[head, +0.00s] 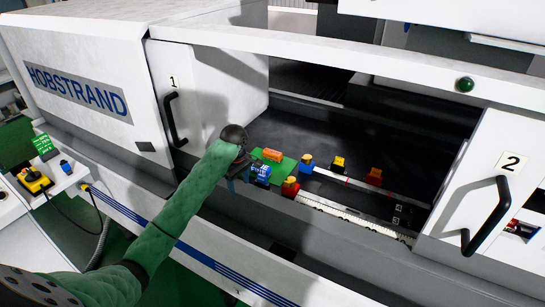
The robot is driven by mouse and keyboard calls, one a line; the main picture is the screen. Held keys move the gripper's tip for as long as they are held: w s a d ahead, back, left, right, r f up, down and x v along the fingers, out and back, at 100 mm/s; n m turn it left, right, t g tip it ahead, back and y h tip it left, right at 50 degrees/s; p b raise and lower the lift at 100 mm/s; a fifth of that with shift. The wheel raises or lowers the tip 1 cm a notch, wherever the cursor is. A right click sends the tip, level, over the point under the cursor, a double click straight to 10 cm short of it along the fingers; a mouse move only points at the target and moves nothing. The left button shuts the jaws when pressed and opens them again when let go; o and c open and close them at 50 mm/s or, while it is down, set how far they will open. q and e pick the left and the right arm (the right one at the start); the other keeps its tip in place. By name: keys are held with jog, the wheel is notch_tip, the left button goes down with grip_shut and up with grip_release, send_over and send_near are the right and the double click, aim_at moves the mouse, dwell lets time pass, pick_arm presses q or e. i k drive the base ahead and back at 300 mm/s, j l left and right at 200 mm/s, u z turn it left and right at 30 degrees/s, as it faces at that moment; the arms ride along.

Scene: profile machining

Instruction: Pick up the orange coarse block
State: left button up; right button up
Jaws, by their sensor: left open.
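The orange coarse block (272,155) lies on a green mat (284,168) inside the machine, at the mat's far edge. A blue block with white lettering (260,173) is on the near part of the mat, close to my gripper. My left gripper (240,175) is open, just left of the blue block and short of the orange block. It looks apart from the orange block. The arm's wrist hides part of the gripper and of the mat's left side. My right gripper is out of view.
Door 1 (205,85) and door 2 (500,190) flank the opening. The dark bed behind the mat is clear.

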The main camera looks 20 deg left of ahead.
aim_at(270, 154)
jog(key=i, duration=1)
